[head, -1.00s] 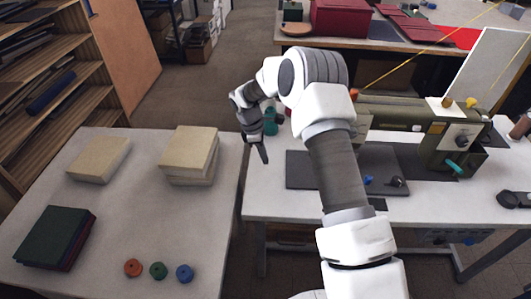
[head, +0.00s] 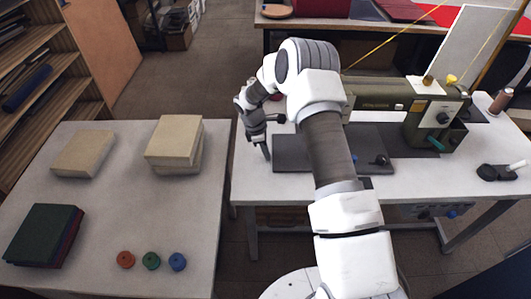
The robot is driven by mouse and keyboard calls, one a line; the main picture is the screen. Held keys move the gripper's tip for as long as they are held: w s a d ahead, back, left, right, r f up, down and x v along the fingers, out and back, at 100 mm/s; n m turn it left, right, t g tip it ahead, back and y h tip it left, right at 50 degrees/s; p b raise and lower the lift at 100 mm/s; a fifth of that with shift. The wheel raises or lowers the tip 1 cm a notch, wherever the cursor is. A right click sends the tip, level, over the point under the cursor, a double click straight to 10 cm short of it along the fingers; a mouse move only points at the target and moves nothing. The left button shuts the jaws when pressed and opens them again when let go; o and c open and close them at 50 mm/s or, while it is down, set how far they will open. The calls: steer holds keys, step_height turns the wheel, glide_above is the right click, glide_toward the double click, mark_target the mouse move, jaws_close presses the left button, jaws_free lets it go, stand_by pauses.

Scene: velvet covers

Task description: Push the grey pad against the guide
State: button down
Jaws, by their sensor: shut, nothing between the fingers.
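A flat dark grey pad (head: 292,154) lies on the white sewing table, in front of the olive sewing machine (head: 385,103). My arm covers its middle; its left part and some of its right part show. My gripper (head: 266,153) is shut and empty, pointing down just beside the pad's left edge. I cannot tell whether the fingertips touch the pad. The guide cannot be made out clearly; a small black knob (head: 381,159) and a blue one beside it show near the pad's right end.
The left table (head: 110,220) holds cream stacks (head: 174,140), dark covers (head: 42,234) and three coloured spools (head: 151,261). A gap separates it from the sewing table (head: 300,185). A black object (head: 497,172) sits at the right.

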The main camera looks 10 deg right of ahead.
steer(key=d, duration=0.3)
steer(key=s+d, duration=0.1)
steer(key=d, duration=0.2)
steer(key=shift+s+d, duration=0.15)
steer(key=shift+d, duration=0.15)
steer(key=shift+r, duration=0.1)
steer(key=s+v, duration=0.1)
steer(key=v, duration=1.7)
step_height(320, 180, up, 9)
steer(key=m+t, duration=0.1)
steer(key=m, duration=0.2)
glide_above(287, 157)
steer(key=s+a, duration=0.4)
steer(key=a, duration=0.1)
steer(key=s+r+m+t, duration=0.2)
steer(key=s+r+m, duration=0.2)
steer(key=s+r, duration=0.45)
steer(key=s+r+m+t+y, duration=0.1)
steer(key=s+m, duration=0.3)
steer(key=s, duration=0.6)
steer(key=s+a+r+m+t+y, duration=0.1)
steer(key=s+m, duration=0.3)
steer(key=s, duration=0.5)
steer(key=shift+s+a+m+t+y, duration=0.3)
steer(key=shift+s+m+t+y, duration=0.1)
steer(key=shift+t, duration=0.2)
